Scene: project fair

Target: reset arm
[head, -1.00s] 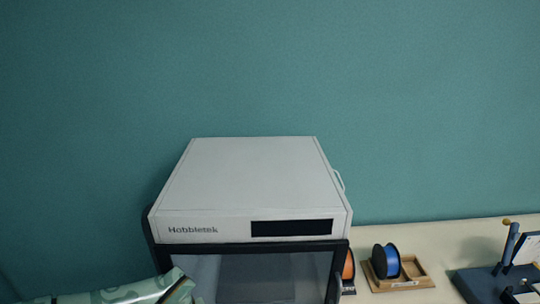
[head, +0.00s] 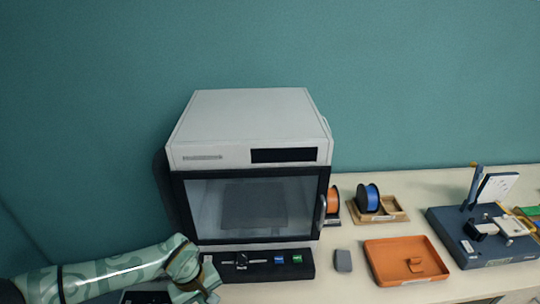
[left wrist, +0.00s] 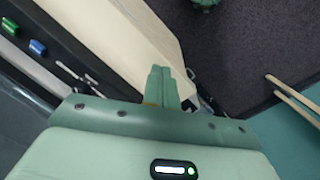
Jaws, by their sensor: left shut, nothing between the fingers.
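My left arm comes in at the lower left of the head view, patterned in pale and darker green. Its gripper end (head: 205,284) is in front of the printer's lower left corner, low in the picture. In the left wrist view my left gripper (left wrist: 162,88) has its two green fingers together with nothing between them, near the pale table edge. My right arm and gripper do not show in the head view.
A grey 3D printer (head: 250,125) with a dark-framed door stands against the teal wall. Its black control panel (head: 262,263) has blue and green buttons. To the right are an orange tray (head: 385,275), a grey block (head: 343,261), filament spools (head: 368,198) and a dark blue stand (head: 455,240).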

